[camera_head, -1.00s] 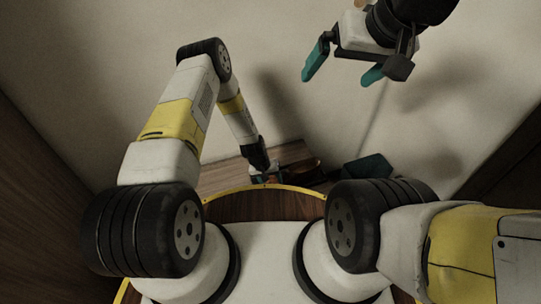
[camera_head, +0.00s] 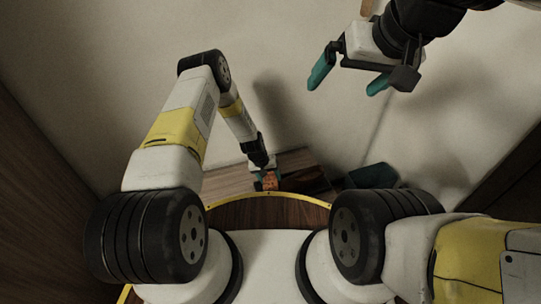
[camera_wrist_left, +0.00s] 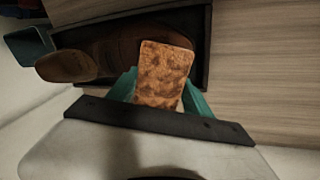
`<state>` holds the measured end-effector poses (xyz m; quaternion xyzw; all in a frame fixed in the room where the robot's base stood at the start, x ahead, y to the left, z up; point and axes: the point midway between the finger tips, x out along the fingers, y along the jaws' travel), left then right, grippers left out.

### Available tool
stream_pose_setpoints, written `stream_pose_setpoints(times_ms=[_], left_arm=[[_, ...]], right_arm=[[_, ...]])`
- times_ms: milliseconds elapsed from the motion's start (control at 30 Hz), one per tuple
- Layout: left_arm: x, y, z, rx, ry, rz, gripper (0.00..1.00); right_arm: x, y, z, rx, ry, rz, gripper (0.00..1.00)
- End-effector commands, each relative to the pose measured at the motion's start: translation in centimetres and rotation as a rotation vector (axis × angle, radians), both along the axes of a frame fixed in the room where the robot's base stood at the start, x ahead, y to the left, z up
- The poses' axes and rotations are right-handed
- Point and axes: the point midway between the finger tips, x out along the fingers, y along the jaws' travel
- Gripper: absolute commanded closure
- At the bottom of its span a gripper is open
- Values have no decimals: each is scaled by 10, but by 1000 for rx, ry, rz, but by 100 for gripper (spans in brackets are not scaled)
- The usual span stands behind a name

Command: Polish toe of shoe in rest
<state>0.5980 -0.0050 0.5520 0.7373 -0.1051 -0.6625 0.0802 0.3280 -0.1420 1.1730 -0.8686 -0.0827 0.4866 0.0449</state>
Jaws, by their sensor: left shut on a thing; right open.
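My left gripper (camera_head: 265,180) is shut on a mottled orange-brown block (camera_wrist_left: 163,75); its teal fingers show on both sides of the block in the left wrist view. A brown leather shoe (camera_wrist_left: 105,52) lies in a dark rest (camera_wrist_left: 206,48). The shoe's rounded toe is left of the block, and the block overlaps the shoe in this view; I cannot tell whether they touch. In the head view the rest (camera_head: 310,172) is small and dim, just right of the left gripper. My right gripper (camera_head: 347,82) is open and empty, high up, away from the shoe.
The rest stands on a light wooden surface (camera_wrist_left: 260,70). A dark teal box (camera_head: 372,177) stands right of the rest; a teal object (camera_wrist_left: 30,46) also shows at the left in the wrist view. A pale wall is behind, with dark wooden panels at the sides.

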Motion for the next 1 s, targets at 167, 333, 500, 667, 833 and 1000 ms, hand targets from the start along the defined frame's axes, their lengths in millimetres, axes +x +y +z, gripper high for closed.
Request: stream_pose_setpoints(times_ms=[167,333,500,667,833,1000], left_arm=[[-1,0,4,-1,1,0,74],[-2,4,20,-1,1,0,74],[-4,9,36,-1,2,-1,74],[-6,13,51,-1,2,-1,74],[-8,15,58,-2,3,-1,74],[-8,15,58,-2,4,-1,74]], right_arm=[[0,0,0,0,0,0,0],[0,0,0,0,0,0,0],[0,0,0,0,0,0,0],[0,0,0,0,0,0,0],[0,0,0,0,0,0,0],[0,0,0,0,0,0,0]])
